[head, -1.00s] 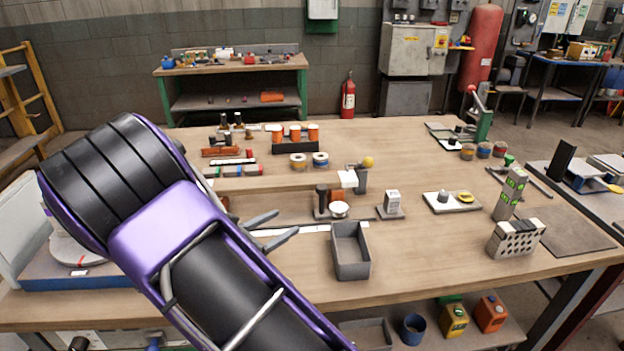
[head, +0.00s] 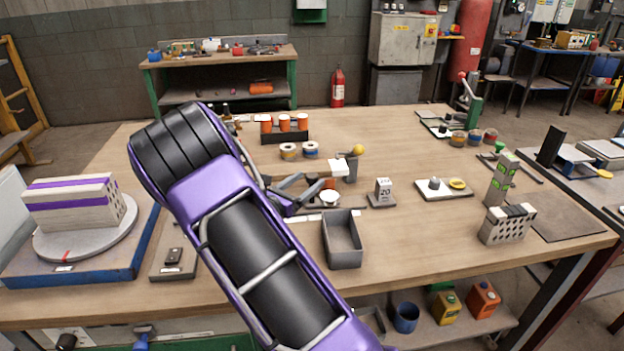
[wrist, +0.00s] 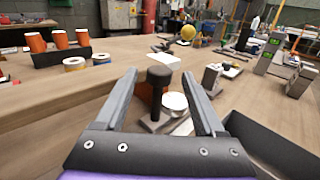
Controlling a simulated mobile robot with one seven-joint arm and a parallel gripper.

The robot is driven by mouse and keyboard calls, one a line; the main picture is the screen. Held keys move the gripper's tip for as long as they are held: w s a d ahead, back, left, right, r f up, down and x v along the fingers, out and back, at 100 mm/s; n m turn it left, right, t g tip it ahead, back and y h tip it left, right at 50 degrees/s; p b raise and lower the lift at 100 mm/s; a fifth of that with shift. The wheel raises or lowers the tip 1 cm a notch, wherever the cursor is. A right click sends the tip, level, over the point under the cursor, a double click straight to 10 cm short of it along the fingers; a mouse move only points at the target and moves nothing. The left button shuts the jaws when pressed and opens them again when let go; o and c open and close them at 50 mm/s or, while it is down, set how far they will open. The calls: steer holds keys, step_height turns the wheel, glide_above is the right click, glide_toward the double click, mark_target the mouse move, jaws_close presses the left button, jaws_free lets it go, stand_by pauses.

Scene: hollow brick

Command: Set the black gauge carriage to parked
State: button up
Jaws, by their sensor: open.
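A black post with a wider round head (wrist: 159,88), which looks like the gauge carriage, stands upright on a grey base in the wrist view. A pale round disc (wrist: 174,104) sits just right of it; the disc also shows in the head view (head: 330,197). My gripper (wrist: 160,76) is open, with one finger on each side of the post in the picture. I cannot tell whether either finger touches it. In the head view my gripper (head: 308,186) covers the post. An orange part (wrist: 146,97) shows behind the post. The carriage's parked mark cannot be made out.
A grey open bin (head: 342,240) stands close in front of my gripper. A block marked 20 (head: 382,192) is to the right. A yellow-ball lever (head: 357,150) stands behind. Tape rolls (head: 289,151) and orange-topped cylinders (head: 284,122) are further back.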

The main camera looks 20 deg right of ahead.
steer(key=shift+x, duration=1.45)
steer(key=shift+c, duration=0.3)
jaws_close()
